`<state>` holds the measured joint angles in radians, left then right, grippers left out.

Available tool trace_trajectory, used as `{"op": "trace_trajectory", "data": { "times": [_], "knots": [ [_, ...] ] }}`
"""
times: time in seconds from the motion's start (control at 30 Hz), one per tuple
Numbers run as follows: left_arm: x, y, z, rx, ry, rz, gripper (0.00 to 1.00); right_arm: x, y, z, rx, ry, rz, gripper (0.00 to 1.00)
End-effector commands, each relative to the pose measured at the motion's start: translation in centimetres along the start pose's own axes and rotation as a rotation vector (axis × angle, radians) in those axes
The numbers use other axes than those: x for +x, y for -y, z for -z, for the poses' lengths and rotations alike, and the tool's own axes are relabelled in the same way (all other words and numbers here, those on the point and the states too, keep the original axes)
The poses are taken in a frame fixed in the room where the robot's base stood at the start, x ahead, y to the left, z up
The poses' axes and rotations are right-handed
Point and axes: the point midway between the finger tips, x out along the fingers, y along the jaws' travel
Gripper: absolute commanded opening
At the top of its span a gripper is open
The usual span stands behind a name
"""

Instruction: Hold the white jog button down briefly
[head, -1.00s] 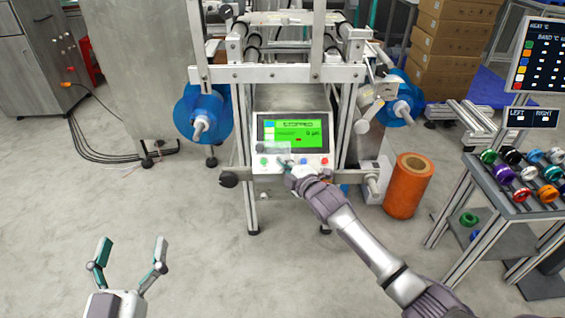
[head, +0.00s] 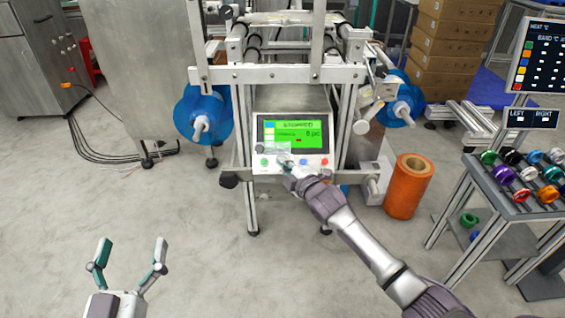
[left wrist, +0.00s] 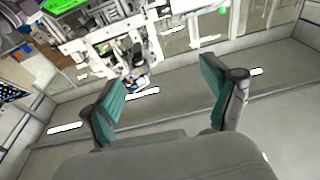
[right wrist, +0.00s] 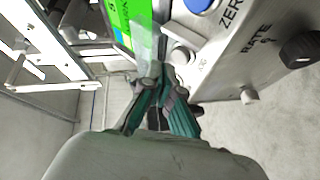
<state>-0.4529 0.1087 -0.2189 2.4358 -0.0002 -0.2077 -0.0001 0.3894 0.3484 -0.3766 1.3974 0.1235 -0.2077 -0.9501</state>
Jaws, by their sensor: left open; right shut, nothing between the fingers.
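The control panel (head: 293,168) stands at the front of the machine, with a lit green screen (head: 291,133) reading STOPPED. The white jog button (right wrist: 181,56) is on the panel beside the JOG label in the right wrist view. My right gripper (right wrist: 160,78) is shut and empty, its fingertips close to the button's lower left. I cannot tell whether they touch it. In the head view my right gripper (head: 287,166) covers that part of the panel. My left gripper (head: 131,245) is open and empty above the floor, far from the panel.
Green (head: 264,161), blue (head: 304,162) and red (head: 324,161) buttons share the panel. A clear flap (right wrist: 147,42) is close to my right fingertips. An orange roll (head: 408,187) and a rack of coloured reels (head: 515,195) stand to the right.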

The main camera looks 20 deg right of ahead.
Motion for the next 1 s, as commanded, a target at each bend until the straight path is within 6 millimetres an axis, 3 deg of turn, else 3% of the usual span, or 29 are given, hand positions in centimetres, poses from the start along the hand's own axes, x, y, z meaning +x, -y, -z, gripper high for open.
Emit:
{"op": "trace_trajectory", "data": {
  "times": [1.0],
  "knots": [
    [0.1,-0.3,1.4,-0.004,-0.089,-0.006,0.86,0.6,0.4,-0.4,0.0,0.0,0.0,0.0]
  ]
}}
